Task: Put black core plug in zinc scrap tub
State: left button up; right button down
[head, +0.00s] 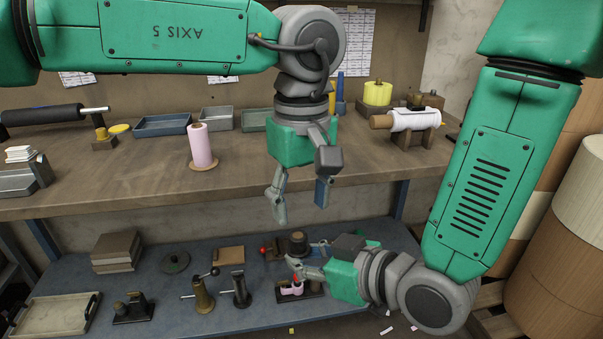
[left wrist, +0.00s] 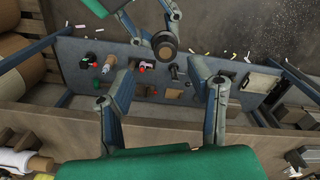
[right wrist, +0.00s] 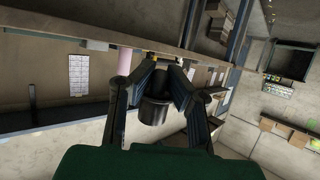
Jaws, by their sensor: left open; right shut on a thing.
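The black core plug, a short dark cylinder (head: 298,243), is in my right gripper (head: 306,255), which is shut on it above the lower shelf. The plug shows between the fingers in the right wrist view (right wrist: 154,109) and with a brownish round end in the left wrist view (left wrist: 165,45). My left gripper (head: 301,202) is open and empty, pointing down in front of the upper bench edge, above the right gripper. A plain grey tub (head: 216,119), which looks like the zinc scrap tub, stands at the back of the upper bench, apart from both grippers.
A blue tray (head: 161,125) and a greenish tray (head: 253,121) flank the grey tub. A pink roll (head: 202,148) stands upright before them. A white roll (head: 415,120) lies on a holder at right. The lower shelf (head: 165,315) carries several small fixtures. The upper bench front is mostly clear.

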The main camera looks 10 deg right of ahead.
aim_at(302, 233)
pick_arm(q)
notch_tip(302, 233, down, 6)
dwell(0.4)
grip_shut()
pick_arm(e)
jog(key=c, duration=1.5)
grip_release()
jog(key=shift+a, duration=0.1)
jog(key=w+d+f+m+t+h, duration=0.1)
jog(key=d+f+m+h, duration=0.3)
jog(key=d, duration=0.4)
jog(key=w+d+f+m+t+h, duration=0.2)
jog(key=w+d+f+m+h, duration=0.1)
jog(key=d, duration=0.4)
jog(key=shift+w+d+f+m+h, duration=0.2)
jog(key=shift+d+f+m+h, duration=0.15)
jog(key=shift+m+h, duration=0.35)
